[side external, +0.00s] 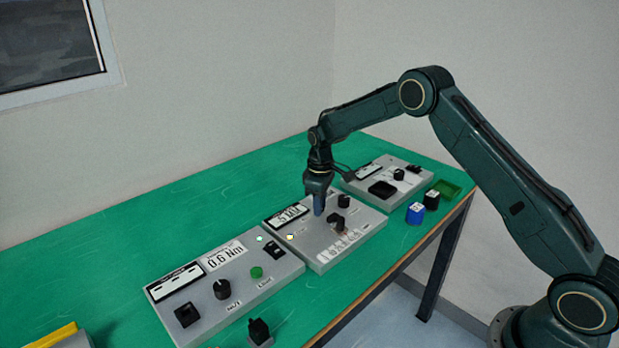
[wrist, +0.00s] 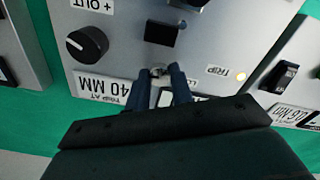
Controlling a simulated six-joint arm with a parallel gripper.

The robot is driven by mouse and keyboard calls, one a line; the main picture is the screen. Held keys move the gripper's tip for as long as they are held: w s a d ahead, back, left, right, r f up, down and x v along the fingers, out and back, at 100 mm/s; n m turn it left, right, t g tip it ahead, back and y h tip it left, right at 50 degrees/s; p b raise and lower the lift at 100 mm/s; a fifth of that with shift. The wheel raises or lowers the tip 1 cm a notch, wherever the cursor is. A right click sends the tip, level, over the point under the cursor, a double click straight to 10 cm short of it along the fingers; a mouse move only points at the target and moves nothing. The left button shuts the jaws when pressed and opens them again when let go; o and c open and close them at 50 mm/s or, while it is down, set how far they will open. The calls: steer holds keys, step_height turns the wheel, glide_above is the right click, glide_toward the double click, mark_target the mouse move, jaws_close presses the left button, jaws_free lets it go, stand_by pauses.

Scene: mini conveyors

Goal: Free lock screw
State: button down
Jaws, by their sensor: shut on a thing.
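My gripper (side external: 319,211) points down over the middle grey panel (side external: 362,227) in the side view. In the wrist view its two blue fingers (wrist: 161,74) are shut on a small metallic piece, seemingly the lock screw (wrist: 158,68), at the panel face. The side view hides the screw behind the fingertips. A dark square part (wrist: 163,38) sits just beyond the screw. A black knob (wrist: 87,43) is to the left, near a label with "OUT".
A lit yellowish lamp (wrist: 240,76) marked "TRIP" is right of my gripper. A left panel (side external: 226,272) reading "0.6 Nm" and a far right panel (side external: 388,181) flank the middle one. Blue (side external: 415,213) and black (side external: 431,200) blocks and a green tray (side external: 447,190) stand at right.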

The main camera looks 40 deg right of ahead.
steer(key=c, duration=1.2)
jaws_free()
steer(key=shift+r, duration=0.1)
step_height(320, 180, up, 14)
